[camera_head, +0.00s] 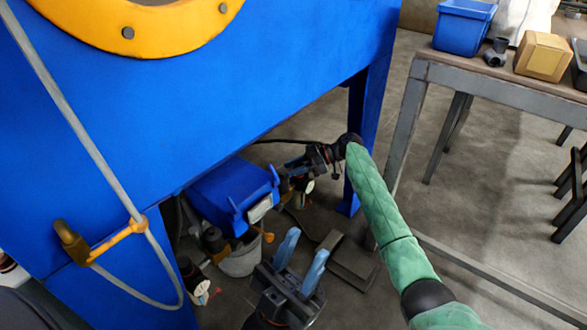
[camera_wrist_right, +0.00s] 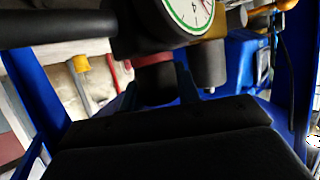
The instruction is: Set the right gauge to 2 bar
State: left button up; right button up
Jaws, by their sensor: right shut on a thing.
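The right gauge (camera_wrist_right: 190,12) is a round white dial with a green rim, cut off by the top edge of the right wrist view. A "4" shows on it, but I cannot read its needle. In the head view the gauge (camera_head: 309,186) is small, under the blue machine. My right gripper (camera_wrist_right: 158,88) is shut on a dark regulator knob (camera_wrist_right: 154,80) below the dial. In the head view my right gripper (camera_head: 300,165) is dark and partly blurred into the regulator. My left gripper (camera_head: 302,258) is open and empty, with blue fingers, low in front of the machine.
A blue box (camera_head: 233,193) hangs under the machine beside a grey bucket (camera_head: 240,261). Another gauge (camera_head: 203,292) is at lower left. A blue leg (camera_head: 366,130) stands behind my right arm.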

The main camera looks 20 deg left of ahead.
jog(key=o, duration=1)
jog(key=shift+c, duration=0.2)
